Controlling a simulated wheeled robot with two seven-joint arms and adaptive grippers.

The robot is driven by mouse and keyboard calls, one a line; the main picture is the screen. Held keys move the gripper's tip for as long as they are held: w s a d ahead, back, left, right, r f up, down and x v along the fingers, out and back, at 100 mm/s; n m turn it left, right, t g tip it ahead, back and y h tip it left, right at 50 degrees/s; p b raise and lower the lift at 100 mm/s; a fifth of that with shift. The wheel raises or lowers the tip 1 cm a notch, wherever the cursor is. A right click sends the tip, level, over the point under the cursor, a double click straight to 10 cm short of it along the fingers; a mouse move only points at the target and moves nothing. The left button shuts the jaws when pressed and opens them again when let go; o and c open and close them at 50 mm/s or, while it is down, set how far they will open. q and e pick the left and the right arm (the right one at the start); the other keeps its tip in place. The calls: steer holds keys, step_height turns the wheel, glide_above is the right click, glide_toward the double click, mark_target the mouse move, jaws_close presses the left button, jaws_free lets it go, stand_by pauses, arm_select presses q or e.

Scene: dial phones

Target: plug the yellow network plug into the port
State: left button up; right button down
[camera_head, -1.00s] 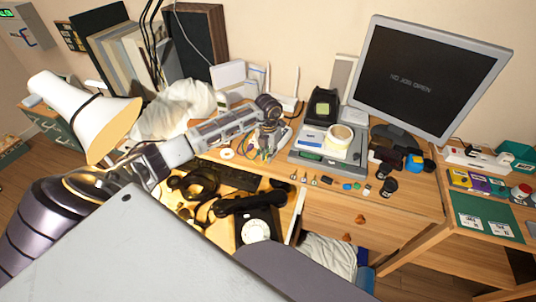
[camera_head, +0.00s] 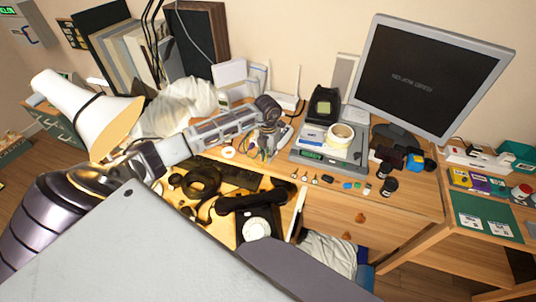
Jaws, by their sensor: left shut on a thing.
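My left gripper (camera_head: 268,132) is at the far end of the silver arm, over the back middle of the desk, pointing down. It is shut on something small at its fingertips. Thin coloured cables (camera_head: 266,153), some yellowish, lie around and below the fingertips. The yellow network plug is too small and too covered by the gripper to make out clearly. A white router-like box (camera_head: 284,102) with antennas stands just behind the gripper. The port itself cannot be made out. My right gripper is not in view.
A scale (camera_head: 313,157) with a tape roll (camera_head: 340,135) stands right of the gripper. A white lamp (camera_head: 75,112) is at left, a monitor (camera_head: 430,75) at right. Small parts line the desk's front edge.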

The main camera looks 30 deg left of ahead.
arm_select(q)
steer(key=shift+r, duration=0.25)
steer(key=shift+r+p, duration=0.95)
steer(key=shift+r, duration=0.25)
steer(key=shift+r, duration=0.1)
stand_by(0.5)
